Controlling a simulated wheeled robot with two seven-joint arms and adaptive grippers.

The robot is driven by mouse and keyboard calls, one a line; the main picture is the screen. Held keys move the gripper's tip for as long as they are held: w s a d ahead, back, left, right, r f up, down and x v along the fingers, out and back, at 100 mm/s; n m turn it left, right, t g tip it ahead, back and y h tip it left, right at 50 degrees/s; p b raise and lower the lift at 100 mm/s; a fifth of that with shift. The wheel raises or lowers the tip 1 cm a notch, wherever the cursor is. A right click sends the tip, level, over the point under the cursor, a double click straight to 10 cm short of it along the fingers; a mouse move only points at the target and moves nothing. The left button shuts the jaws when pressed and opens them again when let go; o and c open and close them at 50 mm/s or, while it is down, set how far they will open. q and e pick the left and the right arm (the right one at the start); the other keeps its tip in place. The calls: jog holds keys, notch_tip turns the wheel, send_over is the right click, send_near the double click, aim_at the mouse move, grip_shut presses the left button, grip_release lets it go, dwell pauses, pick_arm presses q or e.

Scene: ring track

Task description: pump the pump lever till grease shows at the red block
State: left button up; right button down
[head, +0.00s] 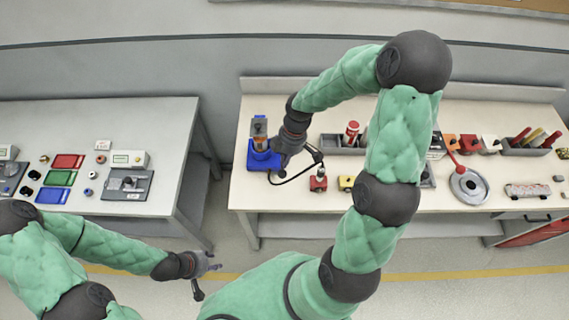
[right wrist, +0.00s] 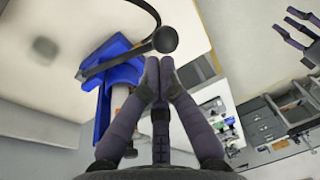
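The blue grease pump (head: 258,161) stands at the left end of the right bench, partly hidden by my right gripper. In the right wrist view, the blue pump (right wrist: 124,74) has a dark pump lever (right wrist: 115,62) that leads toward a round black knob (right wrist: 165,40). My right gripper (right wrist: 158,62) has its fingers together just below the knob; I cannot tell whether they touch it. My right gripper (head: 285,158) also shows beside the pump in the head view. The red block (head: 318,182) sits right of the pump; no grease is discernible. My left gripper (head: 208,276) hangs with fingers spread, empty.
A thin black hose (head: 296,176) loops near the pump. A yellow block (head: 346,183) stands right of the red block. A grey tray (head: 341,147) lies behind. The left bench (head: 165,118) holds coloured trays. A floor gap separates the benches.

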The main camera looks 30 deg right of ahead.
jog(key=shift+a+f, duration=0.2)
jog(key=shift+f, duration=0.85)
